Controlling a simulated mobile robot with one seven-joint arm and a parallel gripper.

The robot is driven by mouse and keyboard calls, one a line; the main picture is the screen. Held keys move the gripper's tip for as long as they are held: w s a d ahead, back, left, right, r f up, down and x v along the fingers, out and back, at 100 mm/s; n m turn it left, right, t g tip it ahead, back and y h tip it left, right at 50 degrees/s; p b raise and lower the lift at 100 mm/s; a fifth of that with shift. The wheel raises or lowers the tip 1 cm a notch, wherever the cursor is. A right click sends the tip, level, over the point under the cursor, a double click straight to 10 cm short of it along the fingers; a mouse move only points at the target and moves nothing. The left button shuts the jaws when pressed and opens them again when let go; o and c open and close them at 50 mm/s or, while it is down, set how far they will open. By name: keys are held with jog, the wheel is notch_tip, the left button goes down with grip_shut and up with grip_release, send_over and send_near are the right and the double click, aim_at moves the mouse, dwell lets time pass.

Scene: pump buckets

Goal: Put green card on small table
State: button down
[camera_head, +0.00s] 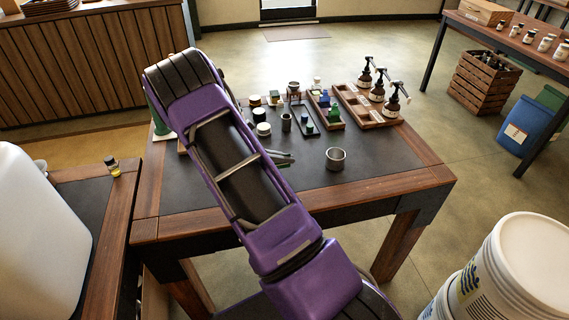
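I cannot make out a green card for certain in the head view. A narrow green shape (154,118) shows at the left, partly hidden behind my purple arm. A wooden table (400,173) with a dark top stands in the middle. Another dark-topped table (83,190) is at the left; I cannot tell which one is the small table. My arm crosses the middle table and hides part of its left side. Thin grey pieces (283,159) stick out right of the arm over the tabletop; they may be my gripper's fingers, but their opening is unclear.
A metal cup (335,158) stands on the middle table. Behind it are jars, small trays and a wooden tray (353,104) with pump bottles (394,101). A small bottle (112,166) and a white container (35,230) are at the left. White buckets (515,275) stand front right.

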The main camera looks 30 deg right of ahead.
jog(key=shift+f, duration=1)
jog(key=shift+f, duration=0.1)
jog(key=shift+f, duration=0.15)
jog(key=c, duration=1.1)
grip_release()
jog(key=shift+w+a+r, duration=0.1)
jog(key=shift+a+r, duration=0.1)
jog(key=shift+r, duration=0.15)
jog(key=v, duration=1.1)
jog(key=shift+a+r+p, duration=0.1)
jog(key=shift+a+p, duration=0.15)
jog(key=shift+p, duration=0.05)
